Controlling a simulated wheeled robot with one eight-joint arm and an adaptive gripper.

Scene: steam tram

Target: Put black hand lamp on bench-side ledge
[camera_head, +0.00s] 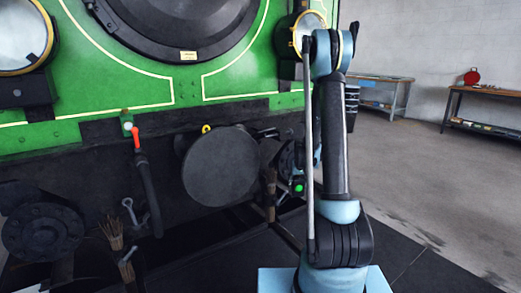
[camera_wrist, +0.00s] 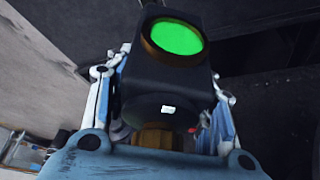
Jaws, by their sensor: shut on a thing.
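The black hand lamp (camera_wrist: 165,88) has a round green lens in a brass-coloured ring and fills the middle of the wrist view. My gripper (camera_wrist: 163,108) is shut on it, with a finger on each side of its body. In the head view the lamp's green lens (camera_head: 298,188) shows low beside my arm, in front of the dark lower front of the tram. My gripper is mostly hidden behind my arm there. I cannot tell which surface is the bench-side ledge.
The green tram front (camera_head: 235,75) and its round black buffer (camera_head: 222,166) stand close on the left. A blue-grey bench (camera_head: 385,79) and a wooden bench (camera_head: 490,92) with a red item (camera_head: 471,77) stand by the back wall. The floor (camera_head: 440,170) at right is clear.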

